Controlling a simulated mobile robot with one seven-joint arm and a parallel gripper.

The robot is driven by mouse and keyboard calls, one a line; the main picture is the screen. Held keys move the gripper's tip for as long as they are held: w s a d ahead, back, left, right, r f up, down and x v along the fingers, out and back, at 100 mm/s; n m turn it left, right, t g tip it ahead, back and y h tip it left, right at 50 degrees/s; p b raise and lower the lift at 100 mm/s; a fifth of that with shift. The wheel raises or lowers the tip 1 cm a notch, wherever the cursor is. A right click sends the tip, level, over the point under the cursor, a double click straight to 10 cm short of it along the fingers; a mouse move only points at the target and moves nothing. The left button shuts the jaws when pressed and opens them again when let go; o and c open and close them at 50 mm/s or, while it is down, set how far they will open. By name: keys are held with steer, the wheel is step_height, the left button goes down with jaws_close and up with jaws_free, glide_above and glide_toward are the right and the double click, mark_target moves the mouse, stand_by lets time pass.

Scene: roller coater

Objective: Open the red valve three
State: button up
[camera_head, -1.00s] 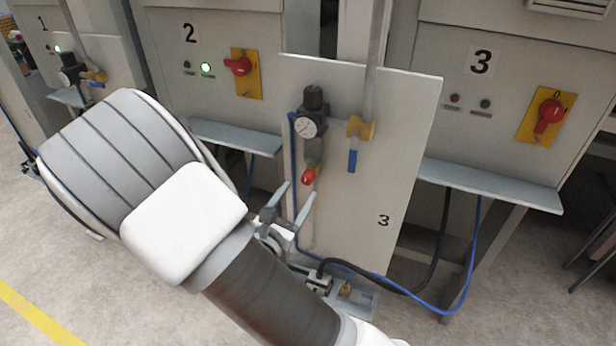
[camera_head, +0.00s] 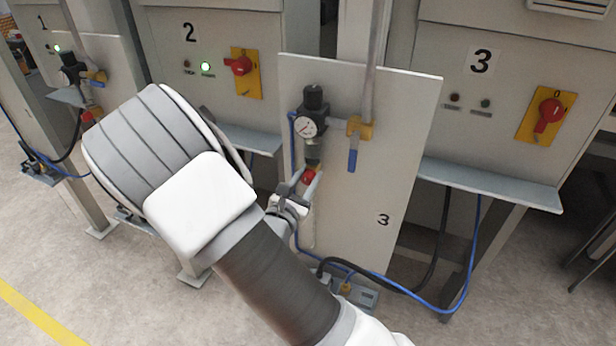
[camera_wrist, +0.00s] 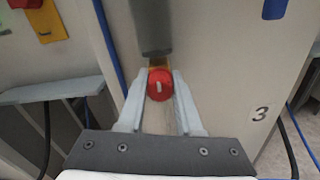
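The red valve three (camera_head: 309,176) is a small round red knob below the pressure gauge on the panel marked 3.
A pressure gauge (camera_head: 307,127) sits above the knob, and a blue-handled valve (camera_head: 352,160) hangs to its right. A blue hose (camera_wrist: 109,50) runs left of the fingers. Cabinet 3 has a red rotary switch (camera_head: 550,113) on a yellow plate. A ledge (camera_head: 490,186) juts out below it.

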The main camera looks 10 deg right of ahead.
jaws_close()
steer(key=shift+r+n+p, duration=0.25)
steer(key=shift+n+p, duration=0.55)
steer(key=shift+p, duration=0.2)
steer(key=shift+n+p, duration=0.8)
steer(key=shift+n, duration=0.1)
steer(key=shift+f+n+p, duration=0.25)
steer(key=shift+n+p, duration=0.05)
steer(key=shift+n, duration=0.3)
steer(key=o, duration=0.7)
jaws_free()
